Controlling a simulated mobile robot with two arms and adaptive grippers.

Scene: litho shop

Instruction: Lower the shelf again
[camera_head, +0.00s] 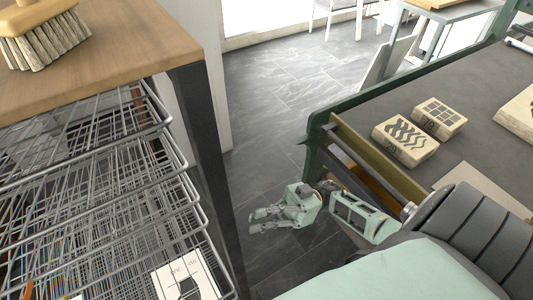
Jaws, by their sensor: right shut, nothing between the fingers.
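A rack of grey wire shelves (158,127) stands on the left, under a wooden top. Several shelves lie one above another, and I cannot tell from this view whether any is raised. A white sheet with a dark print (208,286) lies on a lower shelf. My right gripper (256,220) is pale green, comes in from the right and points left towards the rack. It is shut and empty, over the floor gap between the rack and the press, apart from the shelves. My left gripper is not in view.
A brush (40,40) lies on the wooden top (150,30). A dark post (205,140) stands at the rack's corner. On the right, a green-framed press bed (480,85) carries carved blocks (405,140). Grey tiled floor (285,95) is clear between.

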